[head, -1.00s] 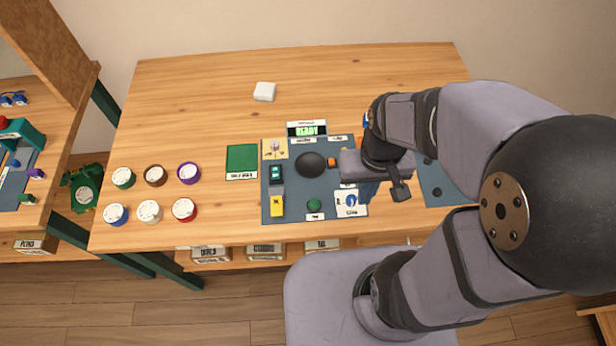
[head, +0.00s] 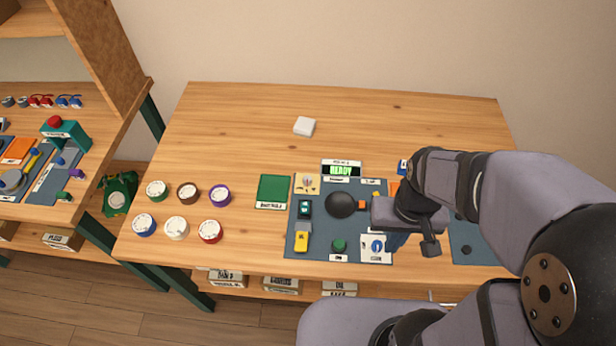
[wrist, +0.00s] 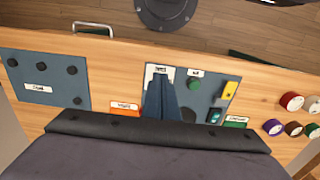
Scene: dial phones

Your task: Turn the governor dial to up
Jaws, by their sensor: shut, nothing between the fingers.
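A small dial with a blue knob on a white plate (head: 376,246) sits at the front right of the grey panel (head: 318,250). A second small knob sits on a cream plate (head: 307,184) at the panel's back left. I cannot read which one is labelled governor.
The panel also has a black dome (head: 341,204), a green button (head: 339,245), a yellow switch (head: 302,242) and a READY display (head: 341,170).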

